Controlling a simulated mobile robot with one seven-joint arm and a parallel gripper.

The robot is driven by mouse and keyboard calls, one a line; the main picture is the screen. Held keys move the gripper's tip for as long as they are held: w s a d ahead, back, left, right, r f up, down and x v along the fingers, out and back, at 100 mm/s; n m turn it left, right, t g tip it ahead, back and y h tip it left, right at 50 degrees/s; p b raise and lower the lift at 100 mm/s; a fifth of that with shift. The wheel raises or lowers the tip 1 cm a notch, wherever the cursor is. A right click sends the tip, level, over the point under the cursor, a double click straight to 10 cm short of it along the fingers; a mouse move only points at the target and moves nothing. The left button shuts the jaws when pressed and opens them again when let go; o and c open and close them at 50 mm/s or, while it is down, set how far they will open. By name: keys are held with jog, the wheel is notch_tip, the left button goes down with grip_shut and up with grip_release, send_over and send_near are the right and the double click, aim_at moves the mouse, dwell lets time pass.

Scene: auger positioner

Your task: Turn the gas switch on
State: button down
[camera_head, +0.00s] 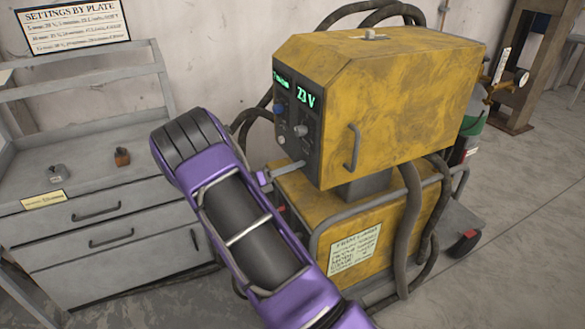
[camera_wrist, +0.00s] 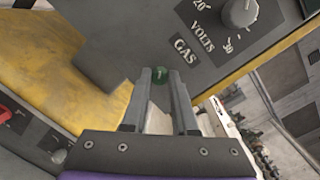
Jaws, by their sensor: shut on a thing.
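The yellow welding machine (camera_head: 385,90) has a dark front panel (camera_head: 297,115) with green readouts, one showing 23 V. In the wrist view a small green round switch (camera_wrist: 159,76) sits by the GAS label (camera_wrist: 186,51) at the panel's lower edge. My gripper (camera_wrist: 160,82) is shut on this gas switch, with a grey finger on each side of it. In the head view my gripper (camera_head: 292,167) reaches the panel's bottom from the left; the switch itself is hidden there.
The VOLTS knob (camera_wrist: 240,12) is close above the fingers. A grey drawer cabinet (camera_head: 110,240) with small parts stands on the left under a settings sign (camera_head: 73,25). Thick hoses (camera_head: 410,220) hang at the machine's right. The floor at the right is mostly clear.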

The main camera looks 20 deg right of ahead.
jog(key=shift+f+m+g+h+b, duration=0.1)
jog(key=shift+m+g+h+b, duration=0.2)
jog(key=shift+m+b, duration=1.9)
jog(key=shift+f+m+g+h+b, duration=0.15)
jog(key=shift+m+g+b, duration=0.2)
jog(key=shift+m, duration=3.6)
jog(key=shift+r+m+g+h+b, duration=0.1)
jog(key=shift+m+g+h+b, duration=0.2)
jog(key=shift+m+b, duration=1.9)
jog(key=shift+m+p, duration=0.85)
jog(key=shift+m, duration=0.2)
jog(key=c, duration=0.7)
grip_release()
jog(key=shift+a, duration=0.1)
jog(key=a+f, duration=0.1)
jog(key=a, duration=1.6)
jog(key=shift+s+f+p, duration=0.25)
jog(key=shift+f+p, duration=0.1)
jog(key=shift+p, duration=0.1)
